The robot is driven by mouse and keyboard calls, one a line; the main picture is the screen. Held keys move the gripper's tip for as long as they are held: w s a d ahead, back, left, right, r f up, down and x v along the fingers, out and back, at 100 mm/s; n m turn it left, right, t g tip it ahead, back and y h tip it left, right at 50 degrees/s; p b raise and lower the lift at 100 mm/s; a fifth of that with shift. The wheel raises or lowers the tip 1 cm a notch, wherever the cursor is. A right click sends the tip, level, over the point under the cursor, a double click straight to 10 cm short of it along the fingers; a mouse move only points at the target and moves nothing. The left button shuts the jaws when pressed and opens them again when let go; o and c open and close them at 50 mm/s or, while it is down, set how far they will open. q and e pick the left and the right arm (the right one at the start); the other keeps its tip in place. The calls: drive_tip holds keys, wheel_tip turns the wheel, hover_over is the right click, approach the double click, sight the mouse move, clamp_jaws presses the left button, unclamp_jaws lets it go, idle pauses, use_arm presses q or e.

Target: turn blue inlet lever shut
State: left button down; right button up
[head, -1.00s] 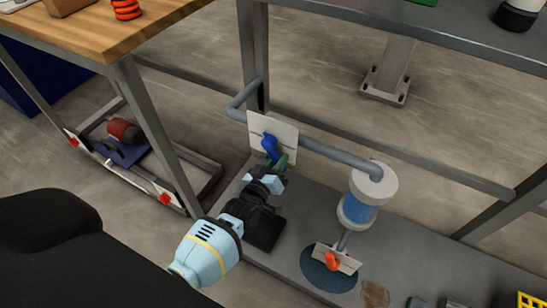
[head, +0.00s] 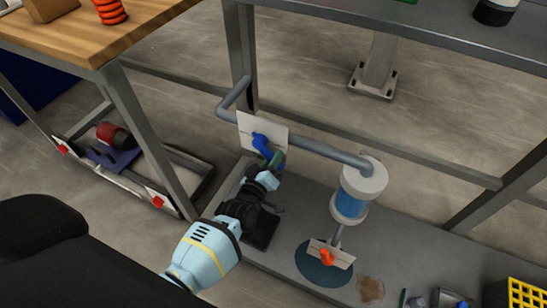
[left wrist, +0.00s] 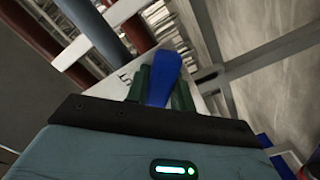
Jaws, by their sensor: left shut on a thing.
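The blue inlet lever (head: 262,145) sits in front of a white plate (head: 276,134) on the grey pipe. It slants down and to the right in the head view. My left gripper (head: 277,160) comes up from below and is shut on the lever's lower end. In the left wrist view the blue lever (left wrist: 163,78) stands between the green fingers of my left gripper (left wrist: 160,88), with the white plate behind it. The fingers partly hide the lever's end in the head view. My right gripper is not in view.
The pipe (head: 315,147) runs right to a clear housing with blue contents (head: 351,204). An orange lever (head: 327,257) on another white plate is below it. A wooden-topped table (head: 90,40) stands left. A yellow crate (head: 525,294) is at lower right.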

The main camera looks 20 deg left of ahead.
use_arm(q)
drive_tip(key=c, duration=1.2)
unclamp_jaws()
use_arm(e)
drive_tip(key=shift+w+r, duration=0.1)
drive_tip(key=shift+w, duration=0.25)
use_arm(q)
drive_tip(key=s+p, duration=0.2)
drive_tip(key=s, duration=0.6)
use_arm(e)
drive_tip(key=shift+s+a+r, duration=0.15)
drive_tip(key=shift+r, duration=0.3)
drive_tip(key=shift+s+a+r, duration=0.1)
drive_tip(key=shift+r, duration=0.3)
use_arm(q)
drive_tip(key=shift+a, duration=0.1)
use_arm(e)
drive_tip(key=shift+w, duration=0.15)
use_arm(q)
drive_tip(key=shift+w, duration=0.1)
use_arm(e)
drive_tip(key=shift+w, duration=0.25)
